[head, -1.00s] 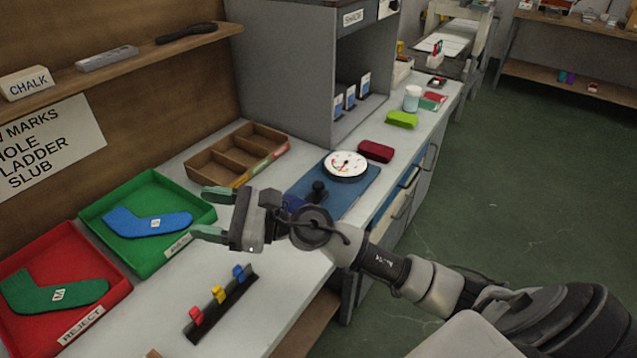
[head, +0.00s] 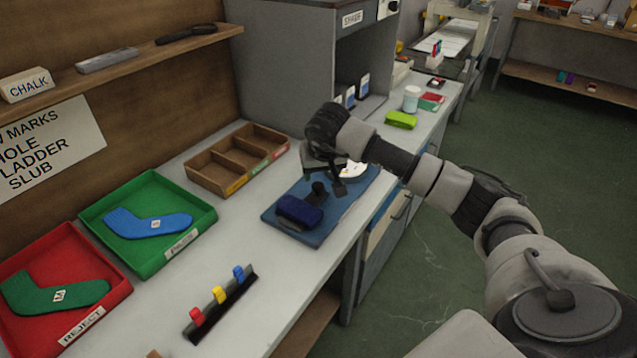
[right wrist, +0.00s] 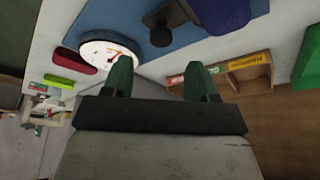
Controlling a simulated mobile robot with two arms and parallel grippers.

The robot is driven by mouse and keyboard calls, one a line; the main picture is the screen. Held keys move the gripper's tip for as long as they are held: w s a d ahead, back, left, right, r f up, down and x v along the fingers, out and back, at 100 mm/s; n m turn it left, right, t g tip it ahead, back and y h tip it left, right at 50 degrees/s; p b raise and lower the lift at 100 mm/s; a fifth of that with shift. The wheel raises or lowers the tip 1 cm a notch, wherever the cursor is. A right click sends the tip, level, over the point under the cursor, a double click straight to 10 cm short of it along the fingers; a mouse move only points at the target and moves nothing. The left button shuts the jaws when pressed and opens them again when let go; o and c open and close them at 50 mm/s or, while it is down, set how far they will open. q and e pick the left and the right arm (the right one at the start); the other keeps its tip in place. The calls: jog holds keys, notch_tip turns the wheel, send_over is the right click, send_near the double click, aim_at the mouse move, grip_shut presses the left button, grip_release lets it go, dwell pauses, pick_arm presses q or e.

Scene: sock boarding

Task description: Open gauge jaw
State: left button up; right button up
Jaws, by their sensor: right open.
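The gauge stands on the bench as a blue plate (head: 333,220) with a white round dial (head: 354,172), a black knob (head: 317,191) and a dark blue block (head: 299,212) at its near end. My right gripper (head: 334,172) is over the plate, between the knob and the dial, and partly hides the dial. In the right wrist view its green fingers (right wrist: 160,78) are apart with nothing between them. The dial (right wrist: 110,50), knob (right wrist: 161,30) and block (right wrist: 215,12) show beyond the fingers. I cannot tell whether the jaw is open. My left gripper is out of view.
A divided wooden tray (head: 236,160) stands left of the gauge. A green tray (head: 150,252) holds a blue sock, and a red tray (head: 110,291) holds a green sock. A rack with coloured clips (head: 221,304) lies in front. A grey cabinet (head: 285,70) stands behind.

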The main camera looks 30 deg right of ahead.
aim_at(318, 185)
jog(key=x, duration=0.7)
